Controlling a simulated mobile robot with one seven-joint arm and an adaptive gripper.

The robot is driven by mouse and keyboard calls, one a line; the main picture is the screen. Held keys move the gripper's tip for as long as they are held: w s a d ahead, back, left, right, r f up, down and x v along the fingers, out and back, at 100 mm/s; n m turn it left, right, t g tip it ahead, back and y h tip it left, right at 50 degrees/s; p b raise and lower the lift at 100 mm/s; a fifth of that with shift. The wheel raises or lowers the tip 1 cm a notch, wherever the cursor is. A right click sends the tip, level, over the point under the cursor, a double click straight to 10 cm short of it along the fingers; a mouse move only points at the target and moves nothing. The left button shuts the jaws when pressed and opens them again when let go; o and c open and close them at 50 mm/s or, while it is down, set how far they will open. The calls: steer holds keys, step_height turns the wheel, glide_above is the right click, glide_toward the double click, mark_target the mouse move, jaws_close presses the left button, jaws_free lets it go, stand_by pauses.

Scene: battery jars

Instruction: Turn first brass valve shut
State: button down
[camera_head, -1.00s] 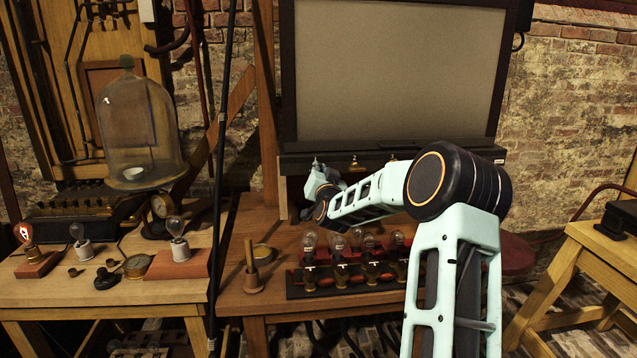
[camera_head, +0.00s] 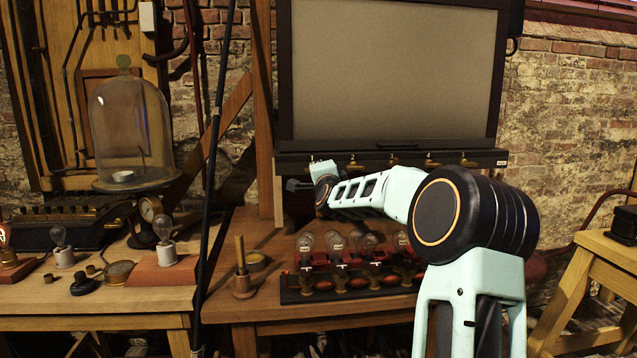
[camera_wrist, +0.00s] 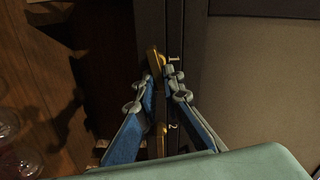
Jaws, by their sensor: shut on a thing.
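The first brass valve (camera_wrist: 156,60) shows in the wrist view, beside a small "1" mark on the dark ledge. My gripper (camera_wrist: 163,78) is shut on it, with one blue-and-grey finger on each side of the brass part. The fingertips hide part of the valve. A second brass valve (camera_wrist: 161,130), marked "2", sits lower in that view, between the fingers and partly hidden. In the head view my gripper (camera_head: 300,185) is at the left end of the ledge under the large grey panel. Whether the valve is open or shut is not clear.
More brass valves (camera_head: 393,161) line the ledge (camera_head: 400,148) to the right. A glass bell jar (camera_head: 130,125) stands left. A thin black pole (camera_head: 210,150) rises left of my gripper.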

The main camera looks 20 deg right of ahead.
steer(key=shift+f+m+b, duration=0.2)
steer(key=shift+m+b, duration=1)
steer(key=shift+b, duration=0.1)
steer(key=shift+r, duration=0.1)
steer(key=c, duration=2.1)
jaws_free()
steer(key=shift+v, duration=6)
